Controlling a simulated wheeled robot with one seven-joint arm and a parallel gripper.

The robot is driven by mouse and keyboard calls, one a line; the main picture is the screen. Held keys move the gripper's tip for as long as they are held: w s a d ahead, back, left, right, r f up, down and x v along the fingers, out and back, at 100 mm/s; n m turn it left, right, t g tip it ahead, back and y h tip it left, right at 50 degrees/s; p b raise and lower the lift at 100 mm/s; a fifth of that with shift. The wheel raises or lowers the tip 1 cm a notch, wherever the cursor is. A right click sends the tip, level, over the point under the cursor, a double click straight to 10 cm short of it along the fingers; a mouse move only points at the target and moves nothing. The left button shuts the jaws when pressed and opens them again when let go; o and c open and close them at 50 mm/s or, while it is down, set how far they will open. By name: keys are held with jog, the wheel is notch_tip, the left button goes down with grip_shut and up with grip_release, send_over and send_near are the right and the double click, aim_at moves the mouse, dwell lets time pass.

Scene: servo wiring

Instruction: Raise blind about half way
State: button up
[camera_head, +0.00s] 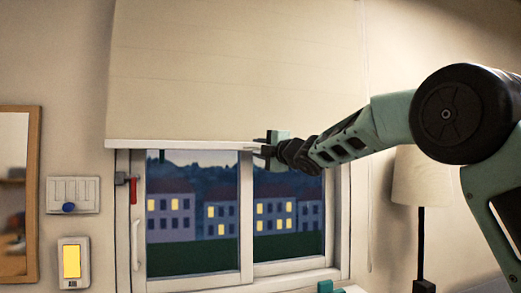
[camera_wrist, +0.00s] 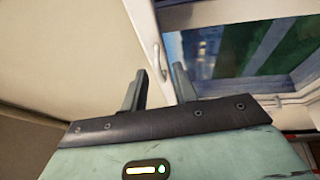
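The cream blind (camera_head: 235,70) hangs over the upper part of the window, and its white bottom bar (camera_head: 180,145) lies across the top of the visible panes. My gripper (camera_head: 262,146) is at the right part of that bar in the head view, close to the bar's lower edge. Whether it touches the bar cannot be told. In the wrist view my gripper (camera_wrist: 159,88) has its two fingers apart, with nothing clearly seen between them. A thin pale cord (camera_head: 368,150) hangs to the right of the blind.
The window frame (camera_head: 247,220) with a red-handled latch (camera_head: 133,190) is below the blind. A switch panel (camera_head: 73,194), a lit yellow panel (camera_head: 72,262) and a wood-framed mirror (camera_head: 33,200) are at left. A lamp (camera_head: 420,175) stands at right, behind my arm.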

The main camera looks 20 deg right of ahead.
jog(key=shift+s, duration=0.1)
jog(key=b+v, duration=0.5)
jog(key=v, duration=1.2)
jog(key=shift+b, duration=0.35)
jog(key=shift+s+f, duration=0.1)
jog(key=shift+s, duration=0.05)
jog(key=s+a+f+m+g+h, duration=0.1)
jog(key=s+a+f+m+g, duration=0.2)
jog(key=f, duration=0.5)
jog(key=s+a+f+m+g+h, duration=0.2)
jog(key=a+f+m, duration=0.25)
jog(key=f, duration=0.35)
jog(key=s+a+f+m+g+h, duration=0.1)
jog(key=s+a+f+m+g, duration=0.2)
jog(key=f, duration=0.5)
jog(key=s+a+f+m+g+h, duration=0.1)
jog(key=s+f+g, duration=0.2)
jog(key=s+f, duration=0.3)
jog(key=s+a+f+m+g+h, duration=0.1)
jog(key=s+f, duration=0.5)
jog(key=s, duration=0.7)
jog(key=s+a+f+m+g+h, duration=0.1)
jog(key=s+f+m+g, duration=0.2)
jog(key=s, duration=0.6)
notch_tip(320, 180, down, 4)
jog(key=g, duration=0.2)
jog(key=shift+s+a+g, duration=0.25)
jog(key=shift+g, duration=0.15)
jog(key=shift+r, duration=0.1)
